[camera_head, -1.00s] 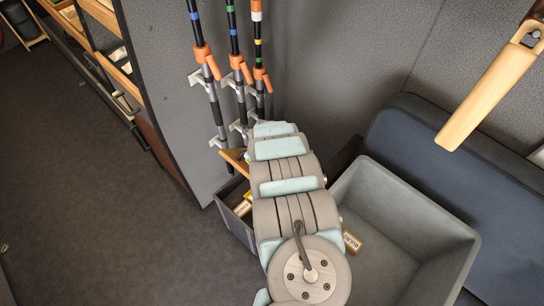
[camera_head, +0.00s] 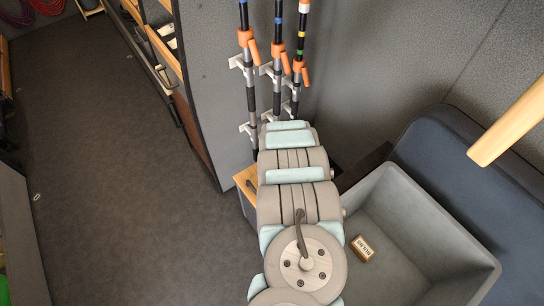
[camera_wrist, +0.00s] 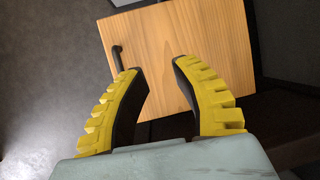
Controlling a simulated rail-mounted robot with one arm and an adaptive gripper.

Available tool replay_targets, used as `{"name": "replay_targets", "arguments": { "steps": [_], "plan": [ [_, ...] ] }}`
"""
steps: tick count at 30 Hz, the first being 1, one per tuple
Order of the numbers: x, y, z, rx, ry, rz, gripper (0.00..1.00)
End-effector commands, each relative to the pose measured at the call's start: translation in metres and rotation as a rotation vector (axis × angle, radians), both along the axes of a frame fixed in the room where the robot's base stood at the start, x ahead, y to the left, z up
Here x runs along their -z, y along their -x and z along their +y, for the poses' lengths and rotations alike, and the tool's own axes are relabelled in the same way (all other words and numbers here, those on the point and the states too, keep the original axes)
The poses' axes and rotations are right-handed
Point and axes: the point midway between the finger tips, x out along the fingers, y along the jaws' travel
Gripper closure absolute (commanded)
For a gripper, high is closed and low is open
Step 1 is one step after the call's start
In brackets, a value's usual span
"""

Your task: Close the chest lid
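The chest (camera_head: 246,207) is a grey box at the foot of the wall, mostly hidden behind my arm in the head view. Its wooden lid (camera_head: 244,178) lies over the top, and no contents show. In the wrist view the lid (camera_wrist: 185,50) is a light wood panel with a dark handle (camera_wrist: 117,56) near its left edge. My gripper (camera_wrist: 159,69) is open and empty, with its yellow-backed fingers apart over the near part of the lid. I cannot tell whether they touch it. The gripper is hidden in the head view.
A large open grey bin (camera_head: 400,235) stands to the right, with a small labelled block (camera_head: 362,247) inside. Several poles (camera_head: 276,70) hang on the wall behind the chest. A dark blue padded seat (camera_head: 445,155) is at the right. The floor (camera_head: 110,150) at the left is clear.

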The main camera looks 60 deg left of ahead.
Motion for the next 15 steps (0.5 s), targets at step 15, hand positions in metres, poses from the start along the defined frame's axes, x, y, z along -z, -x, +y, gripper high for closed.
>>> {"name": "replay_targets", "arguments": {
  "steps": [15],
  "plan": [
    [-0.033,0.002,-0.015,0.000,0.001,-0.004,0.72]
  ]
}}
